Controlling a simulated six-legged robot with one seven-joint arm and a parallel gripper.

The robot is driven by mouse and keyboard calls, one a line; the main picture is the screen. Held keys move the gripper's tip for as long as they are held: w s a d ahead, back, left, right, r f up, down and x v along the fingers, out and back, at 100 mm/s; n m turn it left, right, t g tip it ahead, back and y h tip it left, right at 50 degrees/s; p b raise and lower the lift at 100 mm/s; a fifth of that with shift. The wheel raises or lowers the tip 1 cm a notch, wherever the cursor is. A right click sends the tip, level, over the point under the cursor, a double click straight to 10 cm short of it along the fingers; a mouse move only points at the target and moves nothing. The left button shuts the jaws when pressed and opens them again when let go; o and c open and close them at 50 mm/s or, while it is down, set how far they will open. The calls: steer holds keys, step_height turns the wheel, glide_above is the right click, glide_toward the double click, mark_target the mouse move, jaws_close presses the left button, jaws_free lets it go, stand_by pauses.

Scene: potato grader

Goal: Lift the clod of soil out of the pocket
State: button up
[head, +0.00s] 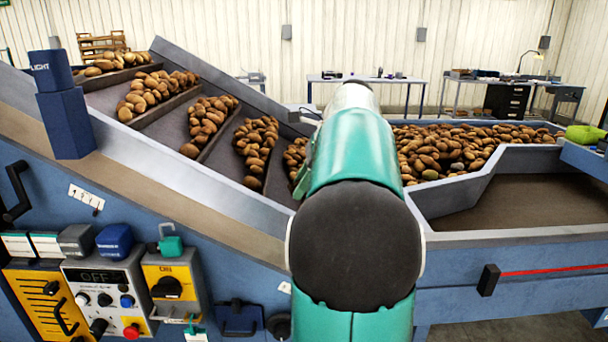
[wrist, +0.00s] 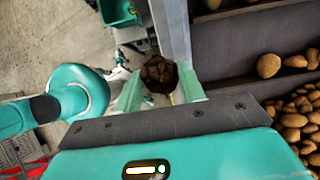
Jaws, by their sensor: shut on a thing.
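The clod of soil (wrist: 159,74) is a dark brown, rough lump in the wrist view. My gripper (wrist: 159,82) is shut on it, with one pale green finger on each side. The clod appears beside the grey side wall (wrist: 172,30) of the grader, with floor showing behind it. In the head view my teal arm fills the middle, and the gripper and clod are hidden behind it. The pockets (wrist: 230,42) of the sloping conveyor lie to the right in the wrist view, some with potatoes.
In the head view, potatoes (head: 207,118) lie in rows between the conveyor's flights, and a large heap (head: 455,150) fills the bin at right. A control panel (head: 105,290) reading OFF is at lower left. A green crate (wrist: 118,12) stands on the floor in the wrist view.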

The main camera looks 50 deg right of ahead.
steer(key=s+a, duration=0.6)
steer(key=a, duration=0.3)
steer(key=shift+s+a, duration=0.15)
